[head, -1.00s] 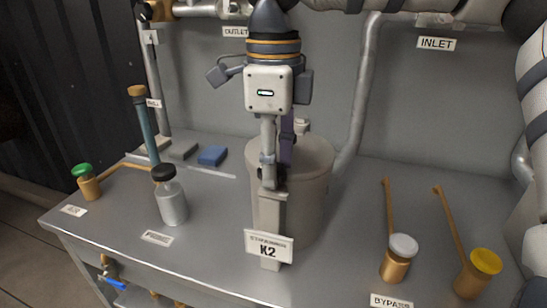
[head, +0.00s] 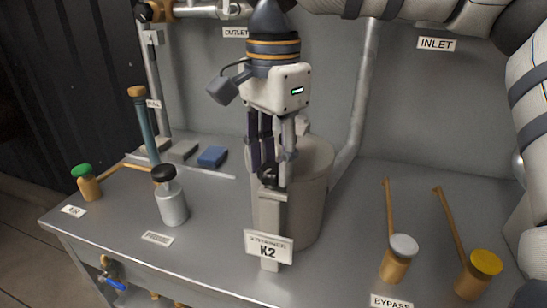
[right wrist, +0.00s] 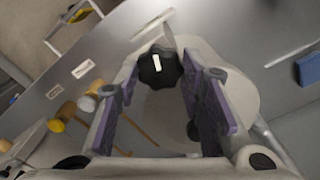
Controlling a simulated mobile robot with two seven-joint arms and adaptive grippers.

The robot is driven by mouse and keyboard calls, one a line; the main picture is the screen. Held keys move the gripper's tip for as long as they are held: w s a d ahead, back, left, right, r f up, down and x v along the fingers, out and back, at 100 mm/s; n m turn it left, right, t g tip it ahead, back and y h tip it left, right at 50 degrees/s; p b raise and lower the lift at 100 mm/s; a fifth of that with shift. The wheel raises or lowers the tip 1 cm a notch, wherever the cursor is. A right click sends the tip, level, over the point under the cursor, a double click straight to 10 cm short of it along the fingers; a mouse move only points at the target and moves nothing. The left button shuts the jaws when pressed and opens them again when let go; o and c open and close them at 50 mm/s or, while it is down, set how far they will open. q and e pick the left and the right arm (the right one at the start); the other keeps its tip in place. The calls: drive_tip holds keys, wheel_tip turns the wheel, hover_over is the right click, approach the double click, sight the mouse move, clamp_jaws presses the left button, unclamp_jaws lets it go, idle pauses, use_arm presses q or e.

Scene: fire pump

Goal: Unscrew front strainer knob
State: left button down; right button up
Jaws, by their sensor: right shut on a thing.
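The front strainer knob (head: 269,178) is dark and sits at the top of the front bracket, at the near side of the grey strainer pot (head: 312,195). In the right wrist view the knob (right wrist: 158,68) is black and lobed with a white mark on it, between the far ends of the purple finger pads. My right gripper (head: 271,163) points down from above and is shut on the knob. The fingers hide part of the knob and the pot's lid in the head view. My left gripper is not in view.
White-capped (head: 399,257) and yellow-capped (head: 479,273) valves are at right. A blue block (head: 212,156) lies behind.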

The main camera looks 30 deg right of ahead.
sight(273, 167)
drive_tip(key=shift+n, duration=0.9)
drive_tip(key=o, duration=1.1)
drive_tip(key=shift+o, duration=0.2)
wheel_tip(273, 167, up, 12)
